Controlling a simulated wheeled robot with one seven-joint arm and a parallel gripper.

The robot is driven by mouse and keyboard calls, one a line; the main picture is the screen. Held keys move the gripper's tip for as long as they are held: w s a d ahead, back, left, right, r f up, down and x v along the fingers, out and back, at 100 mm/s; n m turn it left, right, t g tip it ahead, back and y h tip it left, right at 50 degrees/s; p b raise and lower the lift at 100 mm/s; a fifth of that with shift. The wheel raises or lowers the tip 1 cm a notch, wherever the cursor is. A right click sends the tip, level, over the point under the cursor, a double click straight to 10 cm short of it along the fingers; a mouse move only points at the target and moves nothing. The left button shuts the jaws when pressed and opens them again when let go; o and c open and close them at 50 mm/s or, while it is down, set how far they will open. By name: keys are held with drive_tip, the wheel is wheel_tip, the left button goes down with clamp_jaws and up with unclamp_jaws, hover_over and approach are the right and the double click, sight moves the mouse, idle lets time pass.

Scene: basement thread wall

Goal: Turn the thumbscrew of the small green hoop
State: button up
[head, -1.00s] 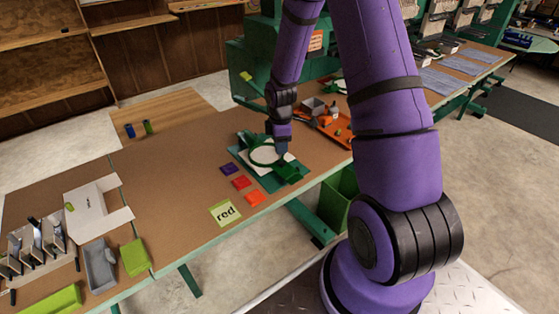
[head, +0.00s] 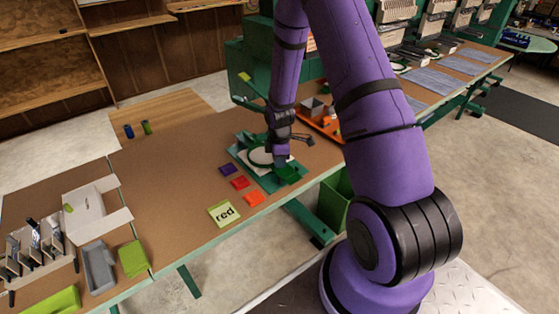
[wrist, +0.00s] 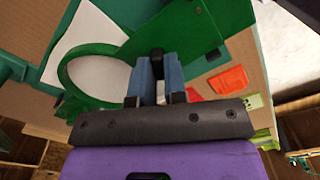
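The green hoop (head: 257,158) lies on a white sheet over a green base on the brown table. In the wrist view, its green ring (wrist: 66,72) is left of my fingers. A small dark knob, which looks like the thumbscrew (wrist: 157,52), sits at the hoop's right edge. My gripper (wrist: 158,64) has its two blue-grey fingers close together, one on each side of this knob and seemingly touching it. In the head view my gripper (head: 281,163) points down at the hoop's right side; the contact is hidden there.
An orange tray (head: 325,124) with small items stands behind, to the right. The table left of the hoop is mostly clear.

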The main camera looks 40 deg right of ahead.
clamp_jaws()
drive_tip(key=m, duration=0.5)
drive_tip(key=shift+w+d+m, duration=0.1)
drive_tip(key=shift+m, duration=0.2)
drive_tip(key=m, duration=0.6)
drive_tip(key=shift+d+m, duration=0.1)
drive_tip(key=shift+m, duration=0.2)
drive_tip(key=o, duration=0.6)
unclamp_jaws()
